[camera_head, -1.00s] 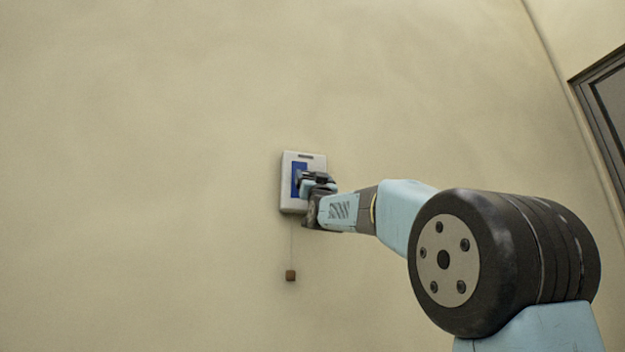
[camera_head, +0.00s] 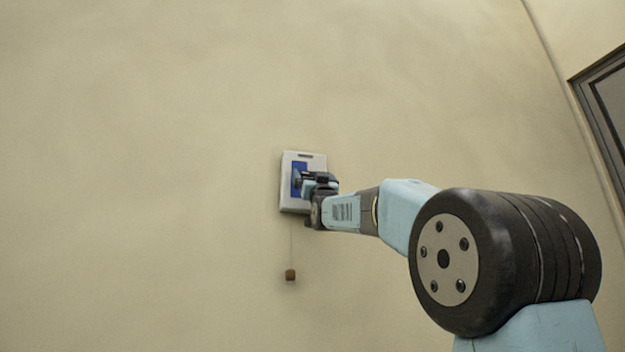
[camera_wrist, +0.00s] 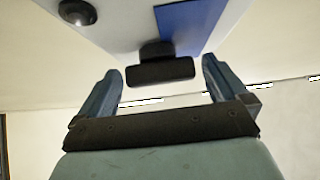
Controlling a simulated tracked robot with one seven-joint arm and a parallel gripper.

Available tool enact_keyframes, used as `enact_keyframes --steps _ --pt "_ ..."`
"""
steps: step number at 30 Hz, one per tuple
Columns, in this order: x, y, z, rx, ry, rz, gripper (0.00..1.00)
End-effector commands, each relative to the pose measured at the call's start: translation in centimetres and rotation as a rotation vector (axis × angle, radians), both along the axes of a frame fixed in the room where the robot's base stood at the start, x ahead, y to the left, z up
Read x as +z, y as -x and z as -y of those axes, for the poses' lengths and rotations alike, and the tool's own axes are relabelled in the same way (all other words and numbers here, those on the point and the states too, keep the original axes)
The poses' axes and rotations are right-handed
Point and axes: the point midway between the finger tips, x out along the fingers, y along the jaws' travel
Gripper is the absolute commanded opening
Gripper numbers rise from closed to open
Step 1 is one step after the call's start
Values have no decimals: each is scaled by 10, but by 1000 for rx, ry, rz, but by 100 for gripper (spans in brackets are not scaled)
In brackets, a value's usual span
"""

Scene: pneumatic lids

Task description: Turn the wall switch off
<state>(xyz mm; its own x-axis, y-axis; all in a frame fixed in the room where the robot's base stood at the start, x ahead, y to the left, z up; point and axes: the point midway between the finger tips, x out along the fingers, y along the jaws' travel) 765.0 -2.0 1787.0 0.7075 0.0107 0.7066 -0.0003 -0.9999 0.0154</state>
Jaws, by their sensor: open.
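The wall switch (camera_head: 289,199) is a white plate with a blue panel, mounted on the wall near the middle of the head view. In the wrist view its white plate (camera_wrist: 125,30) and blue panel (camera_wrist: 190,25) fill the top. A dark lever with a wide black handle (camera_wrist: 160,72) sticks out from the plate. My gripper (camera_head: 300,181) is in front of the switch and hides part of it. In the wrist view my gripper (camera_wrist: 161,82) is open, with one finger on each side of the black handle and a gap to both.
A small brown block (camera_head: 290,275) hangs on a thin cord below the switch. A round dark knob (camera_wrist: 77,12) is on the plate in the wrist view. A dark-framed opening (camera_head: 605,110) is at the far right. The wall left of the switch is bare.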

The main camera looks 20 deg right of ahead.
Motion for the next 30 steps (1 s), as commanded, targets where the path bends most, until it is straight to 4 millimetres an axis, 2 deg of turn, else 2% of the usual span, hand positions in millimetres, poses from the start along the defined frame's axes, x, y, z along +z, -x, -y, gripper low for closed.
enact_keyframes --steps 8,24,30 --pt "-9 10 0 0 0 0 100" --pt "-75 74 1 0 0 -2 100" --pt "-92 91 1 0 0 -1 100"
